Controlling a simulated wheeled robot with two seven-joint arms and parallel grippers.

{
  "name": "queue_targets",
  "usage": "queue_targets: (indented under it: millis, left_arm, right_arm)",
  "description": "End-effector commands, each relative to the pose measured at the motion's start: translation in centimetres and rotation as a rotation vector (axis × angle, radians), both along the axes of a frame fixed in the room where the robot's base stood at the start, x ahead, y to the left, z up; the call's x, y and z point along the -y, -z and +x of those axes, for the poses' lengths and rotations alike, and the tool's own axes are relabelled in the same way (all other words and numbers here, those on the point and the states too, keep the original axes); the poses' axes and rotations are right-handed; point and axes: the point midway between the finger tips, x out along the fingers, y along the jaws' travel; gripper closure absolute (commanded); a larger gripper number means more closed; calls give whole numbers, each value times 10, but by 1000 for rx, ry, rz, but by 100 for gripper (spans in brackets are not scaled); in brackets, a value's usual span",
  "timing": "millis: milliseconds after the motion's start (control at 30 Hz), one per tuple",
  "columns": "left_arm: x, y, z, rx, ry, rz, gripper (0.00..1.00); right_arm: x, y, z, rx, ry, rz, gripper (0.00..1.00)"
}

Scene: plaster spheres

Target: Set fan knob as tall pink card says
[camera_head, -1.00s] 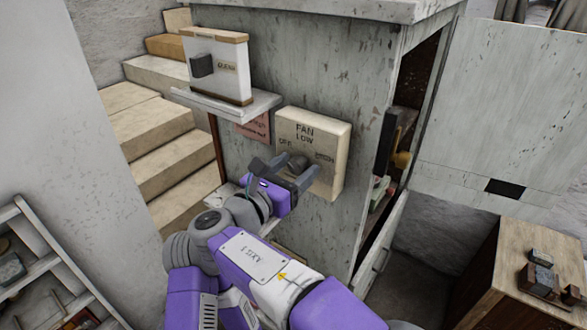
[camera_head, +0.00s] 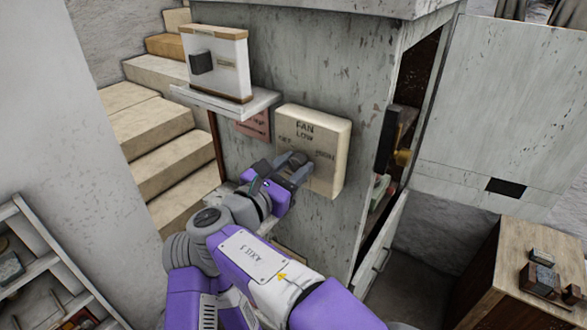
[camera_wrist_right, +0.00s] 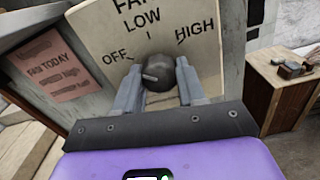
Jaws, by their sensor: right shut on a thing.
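The fan box (camera_head: 331,157) is a cream panel on the grey cabinet's side, marked FAN, with OFF at left, LOW at top and HIGH at right. Its round dark knob (camera_wrist_right: 160,72) has a light mark on its face, on the left side. My right gripper (camera_head: 291,166) is shut on the knob, one finger on each side; the fingers (camera_wrist_right: 160,88) also show in the right wrist view. A pink card (camera_wrist_right: 52,68) hangs left of the box, headed FAN TODAY; its smaller lines are too blurred to read surely. My left gripper is out of view.
A shelf (camera_head: 225,101) above the card holds a white box (camera_head: 216,66) with a dark knob. Stairs (camera_head: 160,130) rise at left. The cabinet door (camera_head: 500,110) stands open at right. A wooden chest (camera_head: 505,270) with small dark blocks stands lower right.

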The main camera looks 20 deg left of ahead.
Motion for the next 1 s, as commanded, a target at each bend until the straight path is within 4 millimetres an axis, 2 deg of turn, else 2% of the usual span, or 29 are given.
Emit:
queue_targets:
  millis: [1000]
  left_arm:
    - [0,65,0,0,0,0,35]
  right_arm:
    - [-2,3,0,323,-1,894,91]
